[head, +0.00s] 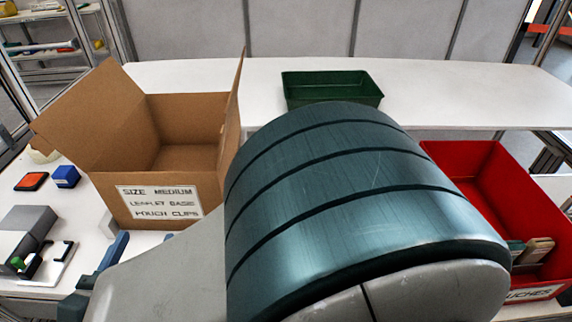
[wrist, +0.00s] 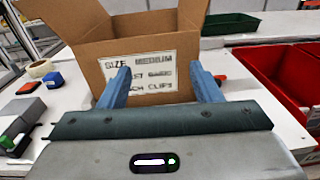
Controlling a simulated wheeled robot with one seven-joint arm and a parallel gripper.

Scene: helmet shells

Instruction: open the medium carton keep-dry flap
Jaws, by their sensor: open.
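The medium carton (head: 115,192) is a brown cardboard box with a white label reading SIZE MEDIUM on its front. It stands on the white table, and its inside shows and looks empty. Its left flap (head: 88,115) leans outward, and its right flap (head: 232,110) stands nearly upright. No keep-dry mark is readable on either flap. The carton also shows in the wrist view (wrist: 92,62), ahead of my gripper (wrist: 160,68). The gripper's two blue fingers are apart with nothing between them, in front of the label. Whether they touch the carton cannot be told.
A green tray (head: 330,103) stands behind on the white table. A red bin (head: 460,160) is at the right. An orange-and-black pad (head: 31,182), a blue block (head: 66,177) and a tape roll (wrist: 40,69) lie left of the carton. My arm hides the centre.

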